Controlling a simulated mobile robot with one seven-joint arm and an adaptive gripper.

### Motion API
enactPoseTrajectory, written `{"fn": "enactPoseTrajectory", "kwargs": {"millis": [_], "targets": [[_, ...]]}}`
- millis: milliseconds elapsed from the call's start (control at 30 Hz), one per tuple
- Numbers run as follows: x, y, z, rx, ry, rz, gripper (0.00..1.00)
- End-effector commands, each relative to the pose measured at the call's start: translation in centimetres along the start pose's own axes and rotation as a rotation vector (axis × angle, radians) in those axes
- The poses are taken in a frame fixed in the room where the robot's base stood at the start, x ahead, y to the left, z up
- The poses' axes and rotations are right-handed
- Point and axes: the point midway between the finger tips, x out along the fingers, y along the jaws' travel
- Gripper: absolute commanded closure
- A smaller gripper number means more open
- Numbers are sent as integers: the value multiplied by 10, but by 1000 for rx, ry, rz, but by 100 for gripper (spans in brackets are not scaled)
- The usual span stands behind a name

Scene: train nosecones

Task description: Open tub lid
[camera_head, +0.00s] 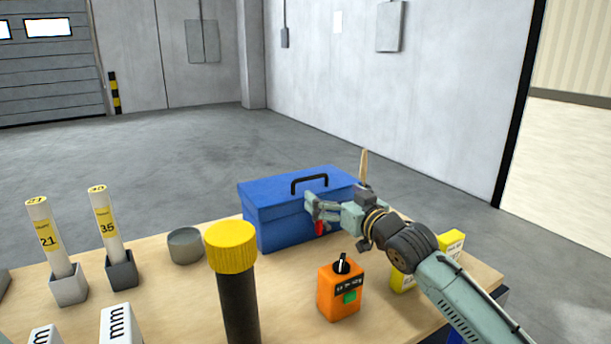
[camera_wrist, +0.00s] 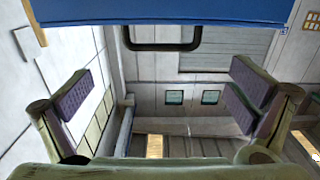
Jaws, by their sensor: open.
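The blue tub (camera_head: 277,228) is a box with a flat lid (camera_head: 270,188) and a black handle on top. It stands at the back of the wooden table, and the lid looks shut. My gripper (camera_head: 313,207) is at the tub's front right side, close to the lid's front edge. I cannot tell whether it touches. In the wrist view the two pads of my gripper (camera_wrist: 160,95) are wide apart with nothing between them. The blue lid (camera_wrist: 160,12) spans the top of that view, with the black handle (camera_wrist: 160,45) just below it.
An orange box with a black knob (camera_head: 340,292) stands in front of my arm. A yellow-capped black cylinder (camera_head: 231,247), a grey round cup (camera_head: 185,246) and labelled tubes in holders (camera_head: 107,225) stand to the left. Yellow boxes (camera_head: 452,243) are by my arm at right.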

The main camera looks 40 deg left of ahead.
Motion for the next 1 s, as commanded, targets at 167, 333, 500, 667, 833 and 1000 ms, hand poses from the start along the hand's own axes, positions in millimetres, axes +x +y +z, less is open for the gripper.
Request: {"fn": "enactPoseTrajectory", "kwargs": {"millis": [167, 333, 500, 667, 833, 1000], "targets": [[24, -2, -3, 0, -1, -3, 0], [57, -2, -4, -2, -2, -3, 0], [86, -1, -3, -1, -1, -2, 0], [101, -1, -1, -1, -1, -2, 0], [106, 0, 0, -1, 0, -1, 0], [106, -1, 0, -1, 0, -1, 0]]}}
